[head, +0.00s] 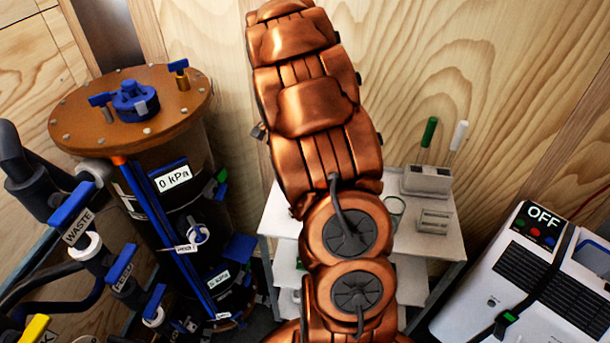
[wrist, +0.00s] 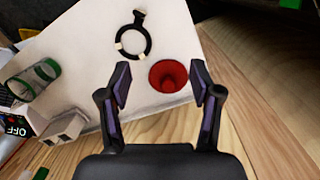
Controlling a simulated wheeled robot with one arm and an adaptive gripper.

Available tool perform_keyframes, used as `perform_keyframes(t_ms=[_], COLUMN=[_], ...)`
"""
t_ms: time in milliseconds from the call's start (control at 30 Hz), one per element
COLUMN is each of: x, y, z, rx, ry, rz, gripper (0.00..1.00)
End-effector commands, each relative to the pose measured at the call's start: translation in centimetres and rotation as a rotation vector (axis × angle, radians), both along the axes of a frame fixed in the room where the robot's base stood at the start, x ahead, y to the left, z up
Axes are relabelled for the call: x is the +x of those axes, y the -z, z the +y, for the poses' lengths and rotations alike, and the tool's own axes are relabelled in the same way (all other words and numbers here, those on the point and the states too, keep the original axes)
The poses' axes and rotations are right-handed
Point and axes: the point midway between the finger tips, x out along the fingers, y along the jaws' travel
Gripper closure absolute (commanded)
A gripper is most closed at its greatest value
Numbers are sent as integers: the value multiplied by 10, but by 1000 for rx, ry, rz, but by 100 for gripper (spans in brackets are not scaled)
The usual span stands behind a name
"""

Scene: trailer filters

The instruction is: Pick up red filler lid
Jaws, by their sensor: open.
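The red filler lid (wrist: 168,76) is round with a darker raised centre. In the wrist view it lies on the white shelf top (wrist: 85,52), close to its edge. My gripper (wrist: 162,78) is open and empty, with one dark finger on each side of the lid in the picture. The right fingertip looks nearer to the lid than the left one. I cannot tell the height of the fingers above the shelf. In the head view my copper-coloured arm covers the middle, and the lid and gripper are hidden there.
A black ring with a handle (wrist: 133,42) lies beyond the lid. A green-rimmed clear cylinder (wrist: 32,82) is at left. In the head view, a brown-topped tank (head: 130,110) stands left of the white shelf unit (head: 440,240), and a white machine marked OFF (head: 525,270) stands right.

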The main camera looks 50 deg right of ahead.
Motion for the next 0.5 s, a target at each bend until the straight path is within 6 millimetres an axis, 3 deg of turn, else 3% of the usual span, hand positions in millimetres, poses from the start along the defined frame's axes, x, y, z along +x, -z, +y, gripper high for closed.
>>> perform_keyframes(t_ms=[33, 200, 500], x=[4, 18, 26], y=[8, 33, 64], z=[-17, -63, -111], rx=[5, 19, 47], ry=[48, 193, 349], rz=[-1, -13, -31], gripper=[36, 36, 36])
